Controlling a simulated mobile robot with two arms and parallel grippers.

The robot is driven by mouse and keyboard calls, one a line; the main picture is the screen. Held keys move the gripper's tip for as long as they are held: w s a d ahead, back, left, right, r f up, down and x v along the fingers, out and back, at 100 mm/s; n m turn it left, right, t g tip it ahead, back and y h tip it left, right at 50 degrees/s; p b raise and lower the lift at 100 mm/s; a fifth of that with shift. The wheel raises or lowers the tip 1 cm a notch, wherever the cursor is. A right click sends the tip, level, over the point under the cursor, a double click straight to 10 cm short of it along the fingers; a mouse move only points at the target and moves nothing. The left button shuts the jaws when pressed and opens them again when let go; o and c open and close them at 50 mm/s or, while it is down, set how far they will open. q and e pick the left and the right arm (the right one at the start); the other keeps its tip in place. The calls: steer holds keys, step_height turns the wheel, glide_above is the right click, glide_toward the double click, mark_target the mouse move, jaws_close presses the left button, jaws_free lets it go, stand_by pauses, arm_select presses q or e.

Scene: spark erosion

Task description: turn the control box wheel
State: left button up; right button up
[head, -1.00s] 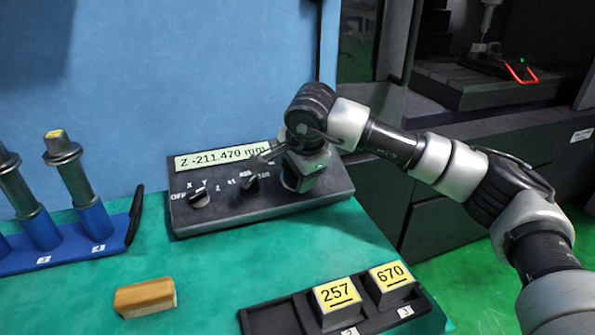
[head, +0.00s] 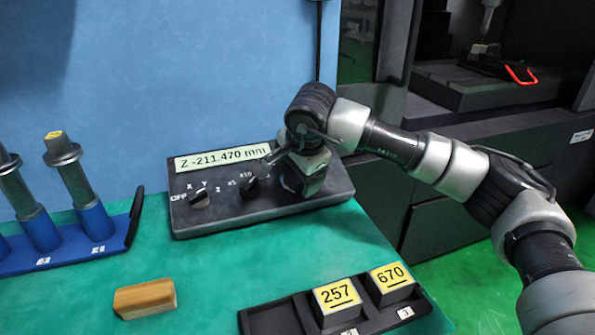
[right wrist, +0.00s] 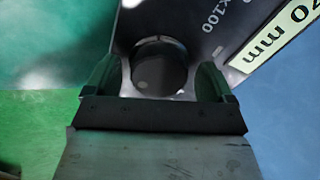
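The grey control box (head: 225,218) sits on the green table against the blue wall. Its display reads Z -211.470 mm. My right gripper (head: 303,186) points down over the box's right end and hides most of the wheel in the head view. In the right wrist view the dark round wheel (right wrist: 158,68) lies between the two fingers of the gripper (right wrist: 158,78). The fingers stand apart on either side of it, with a visible gap to each. My left gripper is not in view.
Two black knobs (head: 199,198) (head: 250,187) are left of the gripper on the box. A blue rack (head: 75,252) with tool holders stands at left. A wooden block (head: 145,298) and a dark tray (head: 275,320) with blocks 257 and 670 lie in front. Green table between is clear.

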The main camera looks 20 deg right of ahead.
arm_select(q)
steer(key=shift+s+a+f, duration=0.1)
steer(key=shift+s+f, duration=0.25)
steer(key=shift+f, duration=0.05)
arm_select(e)
steer(key=v, duration=1)
steer(key=shift+s+r, duration=0.2)
steer(key=shift+r, duration=0.1)
